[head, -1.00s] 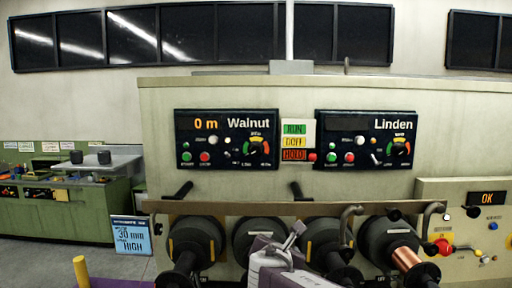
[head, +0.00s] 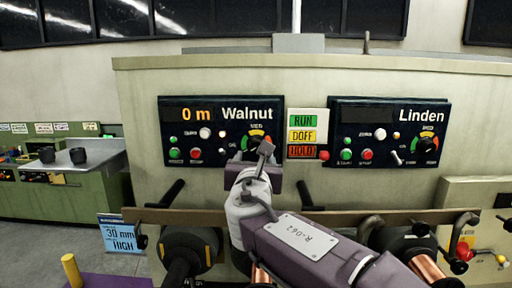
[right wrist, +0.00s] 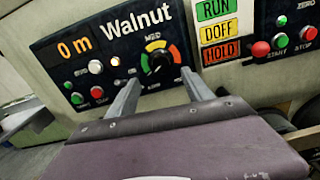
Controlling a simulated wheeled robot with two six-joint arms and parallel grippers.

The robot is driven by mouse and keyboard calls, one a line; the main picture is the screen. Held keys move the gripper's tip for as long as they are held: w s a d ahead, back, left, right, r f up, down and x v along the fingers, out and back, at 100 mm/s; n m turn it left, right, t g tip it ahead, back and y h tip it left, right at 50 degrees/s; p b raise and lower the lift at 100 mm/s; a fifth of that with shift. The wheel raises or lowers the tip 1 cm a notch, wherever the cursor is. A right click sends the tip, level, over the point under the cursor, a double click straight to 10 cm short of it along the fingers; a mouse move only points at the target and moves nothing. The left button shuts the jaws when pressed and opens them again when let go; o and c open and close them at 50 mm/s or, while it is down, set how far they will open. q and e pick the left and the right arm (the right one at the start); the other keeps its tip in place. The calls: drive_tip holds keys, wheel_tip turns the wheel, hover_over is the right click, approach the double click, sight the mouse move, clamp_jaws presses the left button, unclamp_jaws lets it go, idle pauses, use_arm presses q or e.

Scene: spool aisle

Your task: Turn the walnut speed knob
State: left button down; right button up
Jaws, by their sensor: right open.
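The walnut panel (head: 185,125) is a dark box reading "0 m" and "Walnut". Its black speed knob (right wrist: 158,62) sits inside a green, yellow and red scale in the right wrist view. The right gripper is open and empty. In the right wrist view its two fingers (right wrist: 160,80) point up at the panel, with their tips to the lower left and lower right of the knob. I cannot tell whether they touch it. The knob's pointer direction is unclear. My left gripper is out of view.
A RUN, DOFF, HOLD card (head: 303,135) separates this panel from the similar Linden panel (head: 390,125). Below runs a rail (head: 190,217) with dark handles and several spools. A "30 mm HIGH" sign (head: 122,236) and a yellow post (head: 71,270) stand lower left.

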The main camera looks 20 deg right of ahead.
sight(256, 150)
drive_tip(key=p+x, duration=0.1)
drive_tip(key=x, duration=0.5)
drive_tip(key=f+p+x, duration=0.1)
drive_tip(key=x, duration=0.3)
drive_tip(key=shift+p, duration=0.35)
drive_tip(key=shift+s+a+r, duration=0.1)
drive_tip(key=shift+s+r, duration=0.1)
drive_tip(key=shift+s, duration=0.2)
drive_tip(key=shift+s+a+r, duration=0.1)
drive_tip(key=shift+s+r, duration=0.05)
drive_tip(key=shift+s, duration=0.25)
drive_tip(key=shift+s+r, duration=0.1)
drive_tip(key=shift+s, duration=0.15)
drive_tip(key=shift+c, duration=0.9)
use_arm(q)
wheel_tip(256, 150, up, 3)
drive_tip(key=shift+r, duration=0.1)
use_arm(e)
drive_tip(key=shift+w, duration=0.2)
clamp_jaws()
